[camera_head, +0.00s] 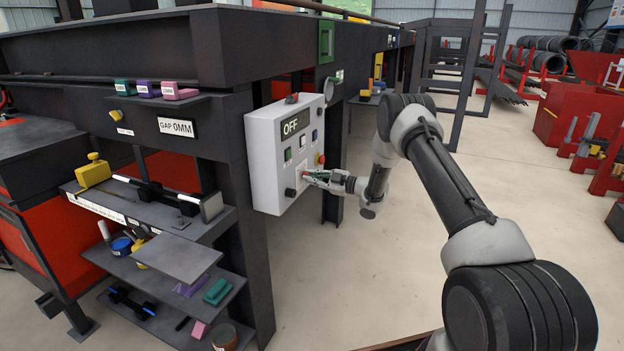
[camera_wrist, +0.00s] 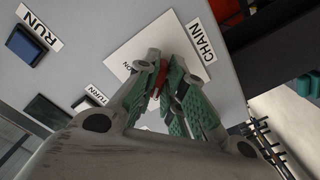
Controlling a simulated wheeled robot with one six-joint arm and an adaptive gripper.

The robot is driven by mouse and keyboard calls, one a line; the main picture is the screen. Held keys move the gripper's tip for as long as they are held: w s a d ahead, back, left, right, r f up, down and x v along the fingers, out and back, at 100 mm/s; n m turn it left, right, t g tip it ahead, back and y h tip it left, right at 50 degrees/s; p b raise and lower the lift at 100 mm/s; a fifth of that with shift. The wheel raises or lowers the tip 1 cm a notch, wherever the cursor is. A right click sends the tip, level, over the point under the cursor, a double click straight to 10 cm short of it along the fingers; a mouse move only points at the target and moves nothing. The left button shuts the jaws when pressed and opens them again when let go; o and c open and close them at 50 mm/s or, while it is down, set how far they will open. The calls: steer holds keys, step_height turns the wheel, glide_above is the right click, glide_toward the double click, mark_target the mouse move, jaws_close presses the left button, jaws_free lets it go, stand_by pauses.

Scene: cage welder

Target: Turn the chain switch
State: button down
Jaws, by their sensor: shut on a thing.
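The chain switch (camera_wrist: 161,78) shows as a red piece between my fingertips, on a white plate (camera_wrist: 128,52) with a CHAIN label (camera_wrist: 202,42) beside it in the wrist view. My gripper (camera_wrist: 165,72), with green finger pads, is shut on the switch. Its fingers hide most of the switch and part of the lettering on the plate, so I cannot tell how far it is turned. In the head view my gripper (camera_head: 309,176) is against the front of the grey control box (camera_head: 262,160), low down. A dark display on the box reads OFF (camera_head: 296,122).
A RUN label (camera_wrist: 40,29) with a blue button (camera_wrist: 26,44), a dark green button (camera_wrist: 52,112) and a TURN label (camera_wrist: 96,95) are close by in the wrist view. A black knob (camera_head: 290,192) and a red button (camera_head: 321,158) are near my gripper. Open floor (camera_head: 345,290) lies in front.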

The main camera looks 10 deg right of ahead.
steer(key=shift+n, duration=0.5)
steer(key=c, duration=1.5)
jaws_free()
steer(key=shift+d, duration=0.1)
steer(key=v, duration=1.2)
steer(key=shift+f, duration=0.1)
